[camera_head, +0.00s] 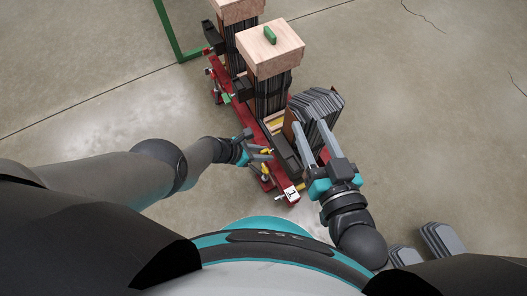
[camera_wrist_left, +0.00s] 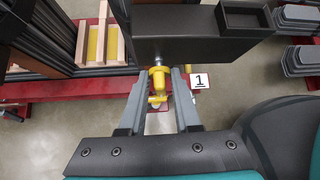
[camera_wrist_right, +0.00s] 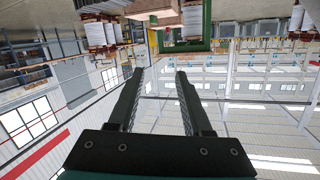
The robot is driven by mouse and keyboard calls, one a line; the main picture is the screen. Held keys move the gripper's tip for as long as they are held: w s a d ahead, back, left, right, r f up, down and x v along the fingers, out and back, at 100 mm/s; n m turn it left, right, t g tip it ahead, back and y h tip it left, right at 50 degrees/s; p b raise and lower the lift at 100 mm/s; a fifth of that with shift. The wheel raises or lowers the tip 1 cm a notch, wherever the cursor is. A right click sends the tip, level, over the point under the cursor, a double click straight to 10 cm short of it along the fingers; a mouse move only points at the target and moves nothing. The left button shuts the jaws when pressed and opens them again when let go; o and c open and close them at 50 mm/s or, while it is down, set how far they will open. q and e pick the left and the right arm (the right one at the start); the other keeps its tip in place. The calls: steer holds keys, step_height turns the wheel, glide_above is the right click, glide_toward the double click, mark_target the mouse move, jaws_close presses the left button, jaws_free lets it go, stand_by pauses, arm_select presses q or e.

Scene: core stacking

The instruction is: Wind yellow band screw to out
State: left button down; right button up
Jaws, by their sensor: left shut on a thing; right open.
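The yellow band screw (camera_wrist_left: 158,82) shows in the left wrist view between the fingers of my left gripper (camera_wrist_left: 160,88), below a dark box-shaped part of the fixture. The fingers are shut on it. In the head view my left gripper (camera_head: 262,154) is at the near left side of the red fixture (camera_head: 279,179), with yellow showing at its tips. My right gripper (camera_head: 318,142) is open in front of the grey core stack (camera_head: 318,104); its fingers are apart and empty in the right wrist view (camera_wrist_right: 160,80).
Wooden blocks top two tall dark stacks; the nearer block (camera_head: 272,48) has a green piece on it. A white label "1" (camera_wrist_left: 200,81) is right of the screw. Grey plates (camera_head: 441,240) lie on the floor at lower right. Floor at far right is clear.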

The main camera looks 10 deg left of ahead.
arm_select(q)
steer(key=c, duration=0.9)
jaws_free()
arm_select(e)
steer(key=shift+g, duration=0.3)
arm_select(q)
steer(key=shift+s+a+r+p, duration=0.2)
steer(key=shift+a+r+p, duration=0.2)
steer(key=shift+r+p, duration=0.15)
arm_select(e)
steer(key=s+d+f+g+h+p, duration=0.3)
steer(key=s+d+g+h+p, duration=0.25)
steer(key=d+g, duration=0.5)
arm_select(q)
steer(key=shift+p+v, duration=2.85)
steer(key=shift+v, duration=4.05)
arm_select(e)
steer(key=s+f+g, duration=0.1)
steer(key=s+f, duration=0.2)
steer(key=f, duration=0.9)
steer(key=shift+d, duration=0.2)
